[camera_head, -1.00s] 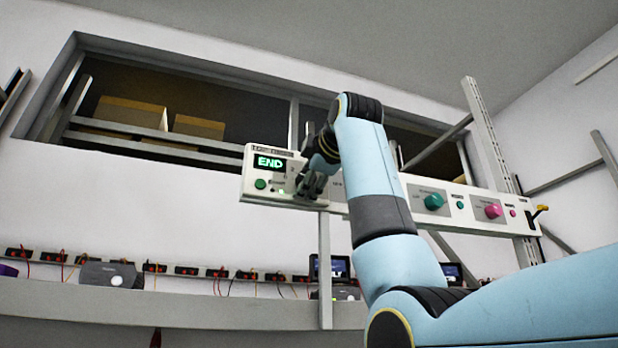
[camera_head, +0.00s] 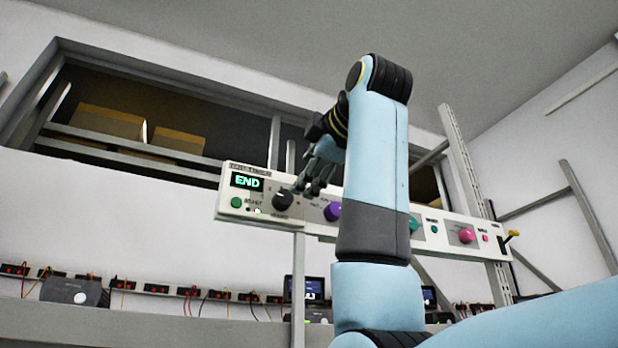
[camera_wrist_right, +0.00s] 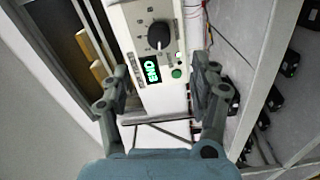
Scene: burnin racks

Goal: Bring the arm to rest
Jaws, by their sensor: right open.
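My right arm comes in from the lower right in the head view and rises in front of the control panel (camera_head: 262,208). My right gripper (camera_head: 316,180) is in front of the panel, beside the black knob (camera_head: 283,200). In the right wrist view the gripper (camera_wrist_right: 160,90) is open and empty. Its two fingers stand apart with the panel's END display (camera_wrist_right: 151,70) and the black knob (camera_wrist_right: 159,36) in the gap behind. I cannot tell the exact distance to the panel. My left gripper is not in view.
The panel also carries a purple knob (camera_head: 332,211), a pink knob (camera_head: 466,235) and a yellow lever (camera_head: 512,235). A shelf (camera_head: 150,322) with small devices runs below. Boxes (camera_head: 108,122) sit in a recess behind. A metal upright (camera_head: 470,180) stands at right.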

